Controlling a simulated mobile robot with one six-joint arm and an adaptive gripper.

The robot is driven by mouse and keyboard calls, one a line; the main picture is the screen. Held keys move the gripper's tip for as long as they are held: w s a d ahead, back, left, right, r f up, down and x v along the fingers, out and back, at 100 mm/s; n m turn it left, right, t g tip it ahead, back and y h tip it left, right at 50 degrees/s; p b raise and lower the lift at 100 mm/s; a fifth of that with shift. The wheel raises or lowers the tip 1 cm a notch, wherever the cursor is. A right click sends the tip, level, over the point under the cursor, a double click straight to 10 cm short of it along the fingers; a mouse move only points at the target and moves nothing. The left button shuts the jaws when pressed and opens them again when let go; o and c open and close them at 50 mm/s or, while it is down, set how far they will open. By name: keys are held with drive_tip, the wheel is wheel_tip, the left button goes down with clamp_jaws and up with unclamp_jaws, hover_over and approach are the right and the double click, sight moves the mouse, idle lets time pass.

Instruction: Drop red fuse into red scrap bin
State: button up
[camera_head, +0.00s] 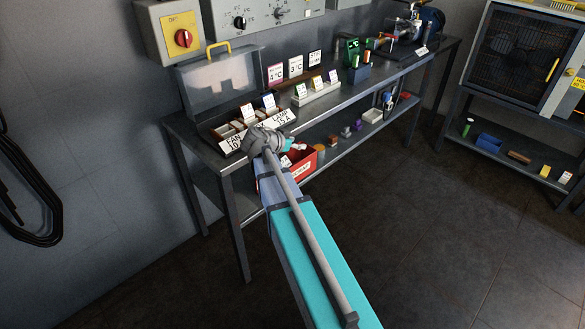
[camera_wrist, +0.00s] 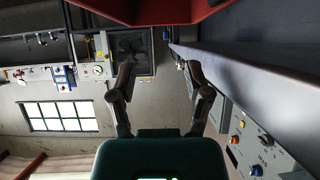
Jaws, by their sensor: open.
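The red scrap bin (camera_head: 304,166) sits at the lower shelf level of the bench in the head view, its white label partly visible. My arm covers its left side. Its red wall also crosses the top of the wrist view (camera_wrist: 150,12), which is upside down. My gripper (camera_wrist: 160,78) is open, with nothing between its two fingers in the wrist view. In the head view the gripper is largely hidden behind my arm, close to the bin. Small pale and dark items show at the bin's opening, too small to name. I cannot make out a red fuse there.
The steel bench (camera_head: 330,98) carries a labelled tray (camera_head: 228,143), a white card holder (camera_head: 318,92) and a blue block (camera_head: 359,73) with small cylinders. Several small items stand on the lower shelf right of the bin. The floor (camera_head: 430,220) to the right is clear.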

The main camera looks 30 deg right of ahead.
drive_tip(key=shift+r, duration=0.15)
drive_tip(key=w+a+r+p, duration=0.1)
drive_tip(key=a+r+p, duration=0.3)
drive_tip(key=r+p, duration=0.7)
drive_tip(key=w+a+r+p, duration=0.2)
drive_tip(key=a+r+p, duration=0.3)
drive_tip(key=r+p, duration=0.6)
drive_tip(key=shift+a+r+p, duration=0.2)
drive_tip(key=shift+r+p, duration=0.05)
drive_tip(key=shift+p, duration=0.15)
idle(0.6)
idle(0.9)
drive_tip(key=s+a+n+g+y+p, duration=0.1)
drive_tip(key=s+a+n+y+p, duration=0.1)
drive_tip(key=s+a+n+y, duration=0.2)
drive_tip(key=s+a+f+n+g+y+p, duration=0.1)
drive_tip(key=s+a+n+y+p, duration=0.1)
drive_tip(key=s, duration=0.8)
drive_tip(key=s+a+f+n+g+y+p, duration=0.1)
drive_tip(key=s+a+n+y+p, duration=0.2)
drive_tip(key=s+a+n+y, duration=0.2)
drive_tip(key=s+a+n, duration=0.1)
drive_tip(key=s+n, duration=0.1)
drive_tip(key=n, duration=0.1)
drive_tip(key=shift+a+f+g+y, duration=0.25)
drive_tip(key=shift+g+y, duration=0.05)
drive_tip(key=shift+g, duration=0.1)
